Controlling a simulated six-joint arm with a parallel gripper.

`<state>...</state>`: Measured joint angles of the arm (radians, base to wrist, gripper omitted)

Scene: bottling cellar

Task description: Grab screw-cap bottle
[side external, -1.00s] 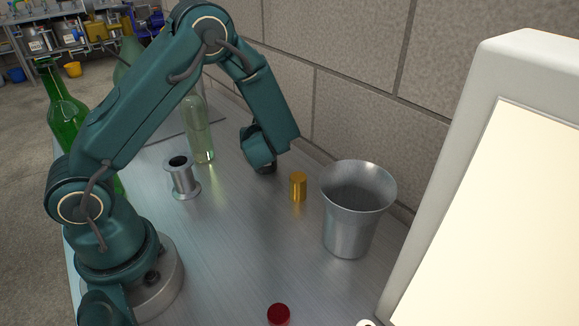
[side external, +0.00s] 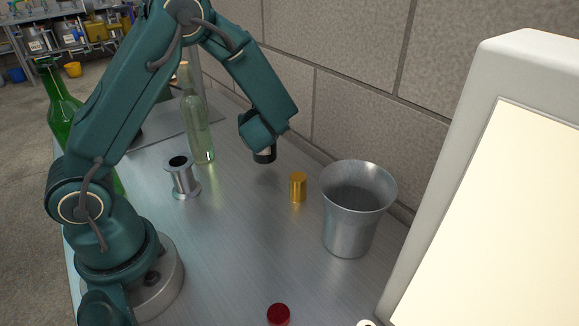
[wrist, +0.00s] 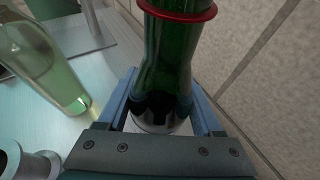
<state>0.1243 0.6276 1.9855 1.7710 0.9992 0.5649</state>
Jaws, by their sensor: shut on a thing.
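A dark green bottle (wrist: 165,60) with a red ring round its neck stands between my gripper's blue fingers in the wrist view. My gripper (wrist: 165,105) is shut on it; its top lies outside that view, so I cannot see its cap. In the side view my wrist hides most of this bottle, and only its dark lower end (side external: 264,156) shows below, a little above the table with a soft shadow under it.
A pale clear bottle (side external: 198,130) and a metal spool (side external: 183,180) stand left of my gripper. A brass cylinder (side external: 298,187) and a steel bucket (side external: 350,225) stand to the right. A green bottle (side external: 62,105) stands far left. A red-topped object (side external: 278,314) is in front. The wall is close behind.

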